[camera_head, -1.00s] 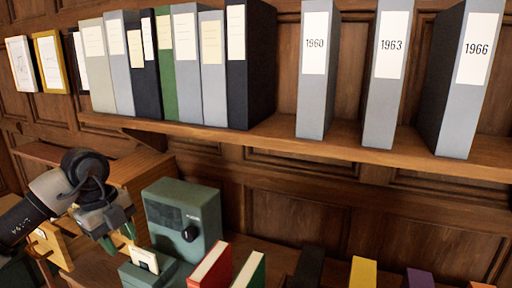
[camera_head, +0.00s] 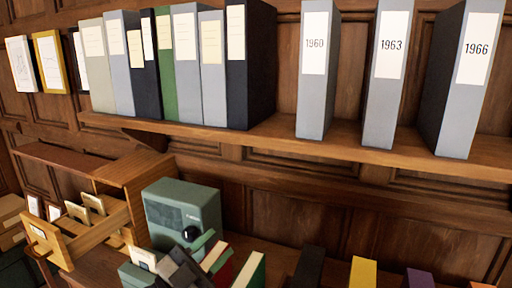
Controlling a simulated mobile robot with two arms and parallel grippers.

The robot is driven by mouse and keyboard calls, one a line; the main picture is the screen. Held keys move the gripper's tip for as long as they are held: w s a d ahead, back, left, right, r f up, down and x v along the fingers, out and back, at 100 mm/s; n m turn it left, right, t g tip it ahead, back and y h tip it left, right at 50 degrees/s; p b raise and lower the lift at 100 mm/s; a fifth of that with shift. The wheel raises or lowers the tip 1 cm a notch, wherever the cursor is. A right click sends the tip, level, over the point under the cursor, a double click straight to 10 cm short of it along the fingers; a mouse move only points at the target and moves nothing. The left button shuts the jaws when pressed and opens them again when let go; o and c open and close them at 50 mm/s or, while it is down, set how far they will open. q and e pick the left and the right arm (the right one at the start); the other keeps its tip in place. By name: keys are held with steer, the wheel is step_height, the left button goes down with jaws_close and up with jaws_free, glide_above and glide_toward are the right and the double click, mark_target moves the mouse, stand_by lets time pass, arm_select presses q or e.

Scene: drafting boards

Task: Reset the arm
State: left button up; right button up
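My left gripper (camera_head: 207,249) shows at the bottom of the head view, left of centre. It is a dark grey body with two green fingertips pointing up and to the right. The fingertips stand apart, with nothing clearly held between them. They overlap the red book (camera_head: 222,249) in the picture, and I cannot tell whether they touch it. Most of my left arm is below the frame. My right gripper is not in view.
A green box with a black knob (camera_head: 182,212) stands behind the gripper. An open card drawer (camera_head: 95,236) is at left. A green-edged book (camera_head: 250,270) stands to the right. Above, a wooden shelf (camera_head: 270,132) holds several binders, including 1960 (camera_head: 315,70), 1963 and 1966.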

arm_select(q)
steer(key=s+a+f+n+y, duration=0.3)
steer(key=a+f+n+y, duration=0.3)
steer(key=f+n+y, duration=0.25)
steer(key=s+a+f+n+y, duration=0.2)
steer(key=a+f+n+y, duration=0.4)
steer(key=f+n+y, duration=0.3)
steer(key=s+a+f+m+g, duration=0.1)
steer(key=s+f+g, duration=0.45)
steer(key=s, duration=0.35)
steer(key=s+f+g, duration=0.5)
steer(key=s+f, duration=0.1)
steer(key=s, duration=0.3)
step_height(320, 180, down, 31)
steer(key=s+g+b, duration=0.2)
steer(key=b, duration=0.3)
steer(key=s+a+f+b, duration=0.1)
steer(key=s+f+b, duration=0.1)
steer(key=s+f, duration=0.6)
steer(key=s+a+f+g+b, duration=0.1)
steer(key=s+a+f+b, duration=0.1)
steer(key=s+f, duration=0.6)
step_height(320, 180, down, 5)
steer(key=shift+r+m+y+b, duration=0.1)
steer(key=shift+m+y+b, duration=0.25)
steer(key=shift+b, duration=0.15)
